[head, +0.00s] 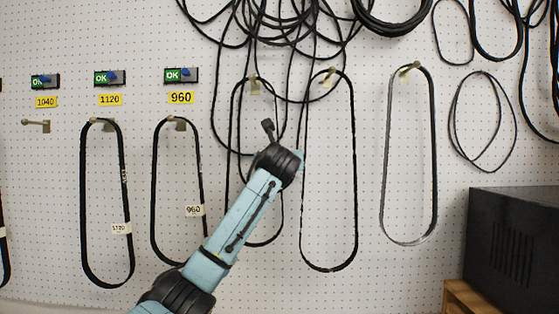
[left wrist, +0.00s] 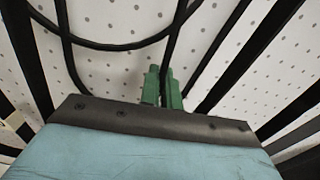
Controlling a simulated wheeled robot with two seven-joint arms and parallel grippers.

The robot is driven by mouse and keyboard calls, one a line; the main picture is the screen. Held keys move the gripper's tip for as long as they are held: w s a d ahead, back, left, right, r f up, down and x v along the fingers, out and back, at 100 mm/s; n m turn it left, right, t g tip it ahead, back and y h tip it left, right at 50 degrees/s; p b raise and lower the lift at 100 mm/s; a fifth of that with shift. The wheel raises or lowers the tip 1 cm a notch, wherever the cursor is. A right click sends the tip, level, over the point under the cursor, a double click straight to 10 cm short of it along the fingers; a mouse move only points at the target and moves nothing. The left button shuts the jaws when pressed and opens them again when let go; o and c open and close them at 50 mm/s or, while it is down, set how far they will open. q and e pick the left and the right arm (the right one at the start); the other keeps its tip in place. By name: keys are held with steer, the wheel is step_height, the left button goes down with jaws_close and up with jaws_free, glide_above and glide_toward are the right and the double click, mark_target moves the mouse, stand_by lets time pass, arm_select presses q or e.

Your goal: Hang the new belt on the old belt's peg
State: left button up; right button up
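Black belts with tags hang on pegs below the yellow 1120 label (head: 110,99) and 960 label (head: 181,98): the 1120 belt (head: 84,200) and the 960 belt (head: 154,200). The peg (head: 37,124) below the 1040 label (head: 46,101) is bare. Untagged belts hang farther right, one behind my left wrist, another (head: 357,200) just right of it. In the head view my left fingers are hidden behind the wrist. In the left wrist view my left gripper (left wrist: 163,88) has its green fingers close together around a black belt strand (left wrist: 170,45). My right gripper is out of view.
A greyish belt (head: 435,150) hangs on a peg at right. Tangled black cords (head: 270,35) and coils hang above. A dark box (head: 515,245) on a wooden stand fills the lower right. Small OK units (head: 110,78) sit above the labels.

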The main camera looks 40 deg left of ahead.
arm_select(q)
steer(key=o, duration=0.5)
steer(key=shift+o, duration=0.2)
